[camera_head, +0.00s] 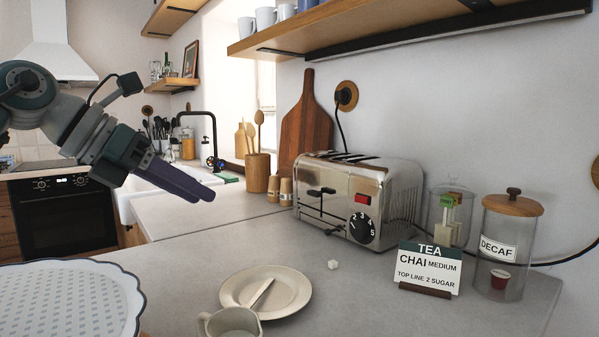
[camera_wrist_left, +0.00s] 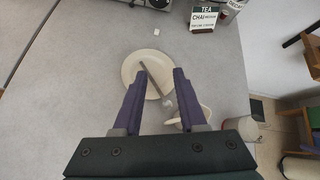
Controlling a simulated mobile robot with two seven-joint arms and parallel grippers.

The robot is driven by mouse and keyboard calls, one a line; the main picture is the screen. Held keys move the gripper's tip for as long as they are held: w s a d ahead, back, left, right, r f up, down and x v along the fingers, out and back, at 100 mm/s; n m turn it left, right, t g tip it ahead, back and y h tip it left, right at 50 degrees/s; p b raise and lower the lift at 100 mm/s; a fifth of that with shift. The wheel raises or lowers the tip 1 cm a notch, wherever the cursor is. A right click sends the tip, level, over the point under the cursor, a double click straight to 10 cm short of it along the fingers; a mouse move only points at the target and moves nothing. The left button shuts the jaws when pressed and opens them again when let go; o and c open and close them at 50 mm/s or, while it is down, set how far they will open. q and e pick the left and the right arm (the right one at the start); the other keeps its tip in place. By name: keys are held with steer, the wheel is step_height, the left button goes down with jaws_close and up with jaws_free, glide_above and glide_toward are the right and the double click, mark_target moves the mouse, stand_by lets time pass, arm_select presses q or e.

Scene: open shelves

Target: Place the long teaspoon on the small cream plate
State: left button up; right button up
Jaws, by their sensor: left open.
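The small cream plate (camera_head: 290,304) lies on the grey counter, and it also shows in the left wrist view (camera_wrist_left: 131,70). A thin long teaspoon (camera_head: 262,292) lies across the plate. In the left wrist view the teaspoon (camera_wrist_left: 155,82) slants from the plate's middle to its near rim, beside the mug. Whether its lower end passes the rim is hard to tell. My left gripper (camera_head: 205,194) is open and empty, raised above the counter. In the left wrist view its fingers (camera_wrist_left: 159,72) frame the plate and teaspoon. My right gripper is not in view.
A cream mug (camera_head: 234,323) stands close to the plate's near side. A white sugar cube (camera_head: 333,265), a toaster (camera_head: 365,195), a tea sign (camera_head: 429,268) and a decaf jar (camera_head: 503,250) stand behind and right. A scalloped tray (camera_head: 136,300) is at left.

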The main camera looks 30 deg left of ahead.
arm_select(q)
steer(key=shift+b+v, duration=0.3)
steer(key=shift+v, duration=2.3)
